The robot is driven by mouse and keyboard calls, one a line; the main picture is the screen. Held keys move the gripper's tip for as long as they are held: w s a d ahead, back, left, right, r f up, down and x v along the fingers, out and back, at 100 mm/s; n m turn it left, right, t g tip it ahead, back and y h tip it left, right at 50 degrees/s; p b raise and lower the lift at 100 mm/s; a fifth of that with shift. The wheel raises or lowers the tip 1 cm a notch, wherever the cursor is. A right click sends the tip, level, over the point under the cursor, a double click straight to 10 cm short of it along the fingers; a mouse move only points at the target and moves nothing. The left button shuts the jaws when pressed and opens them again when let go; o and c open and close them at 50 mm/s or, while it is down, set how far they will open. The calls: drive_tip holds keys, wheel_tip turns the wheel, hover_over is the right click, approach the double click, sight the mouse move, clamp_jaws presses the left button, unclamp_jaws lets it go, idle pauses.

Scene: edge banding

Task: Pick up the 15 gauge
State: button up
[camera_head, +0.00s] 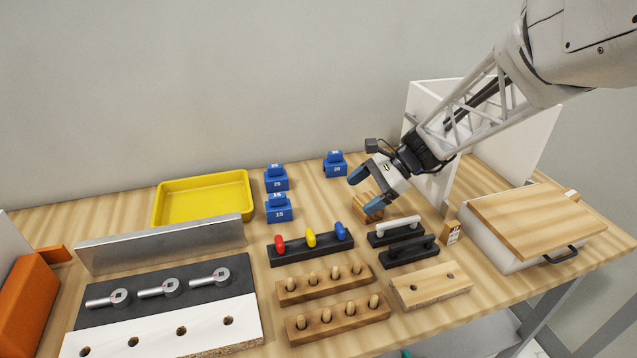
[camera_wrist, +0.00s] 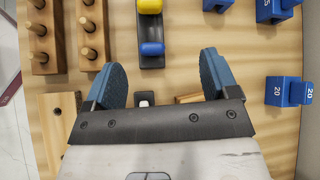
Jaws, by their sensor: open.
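The 15 gauge (camera_head: 279,214) is a blue block with a smaller raised top and a white "15". It stands on the wooden table, in front of the 25 gauge (camera_head: 276,182). The 20 gauge (camera_head: 335,168) stands further right at the back. My gripper (camera_head: 366,189) is open and empty above the table, to the right of the 15 gauge and clear of it. In the wrist view my open fingers (camera_wrist: 162,72) have nothing between them. There, the 20 gauge (camera_wrist: 284,90) is at right; a blue block, probably the 15 gauge (camera_wrist: 217,4), is cut off at the top.
A small wooden block (camera_head: 366,208) lies below my gripper. A black rack with coloured knobs (camera_head: 311,246) stands in front of the 15 gauge. A yellow tray (camera_head: 204,219) is to its left. Black-based handles (camera_head: 407,251) are at right.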

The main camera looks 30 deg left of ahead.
sight(287, 204)
drive_tip(key=a+f+m+g, duration=0.1)
drive_tip(key=a+f, duration=0.2)
drive_tip(key=a, duration=0.2)
drive_tip(key=w+a+f+m+g+y, duration=0.1)
drive_tip(key=a+f, duration=0.2)
drive_tip(key=a, duration=0.3)
drive_tip(key=w+a+f+m+g+y, duration=0.1)
drive_tip(key=a+f, duration=0.2)
drive_tip(key=a, duration=0.3)
drive_tip(key=shift+w+a+f, duration=0.15)
drive_tip(key=shift+a+f, duration=0.05)
drive_tip(key=shift+a, duration=0.05)
drive_tip(key=shift+x, duration=1.25)
drive_tip(key=shift+a, duration=0.1)
drive_tip(key=shift+x, duration=2.55)
drive_tip(key=c, duration=1)
drive_tip(key=shift+c, duration=0.2)
